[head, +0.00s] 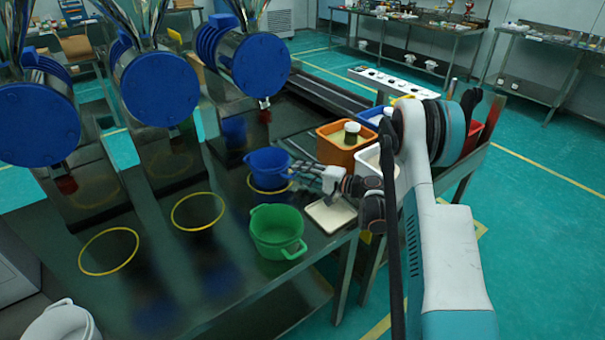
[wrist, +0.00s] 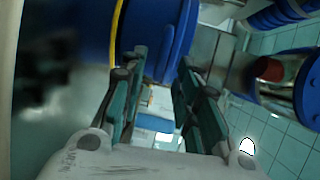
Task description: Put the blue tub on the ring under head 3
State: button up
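The blue tub (head: 267,166) stands upright at the right-hand yellow ring (head: 252,186), below the rightmost blue-capped sieve head (head: 262,65). The ring shows around its base; exact centring is hard to tell. My gripper (head: 303,172) is just right of the tub, at about rim height. In the wrist view, the tub (wrist: 180,42) is at top centre, with a yellow ring line (wrist: 117,35) beside its base. My gripper's fingers (wrist: 165,90) are spread, with a clear gap between them and nothing visibly gripped. The left finger partly covers the tub.
A green tub (head: 276,232) stands in front of the blue tub. Two empty yellow rings (head: 198,211) (head: 109,251) lie to the left. A cream tray (head: 331,215), an orange bin (head: 336,153) and a white bin (head: 369,161) are close around my gripper.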

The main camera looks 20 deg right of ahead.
jog(key=p+v, duration=0.4)
jog(key=v, duration=0.8)
jog(key=shift+r, duration=0.1)
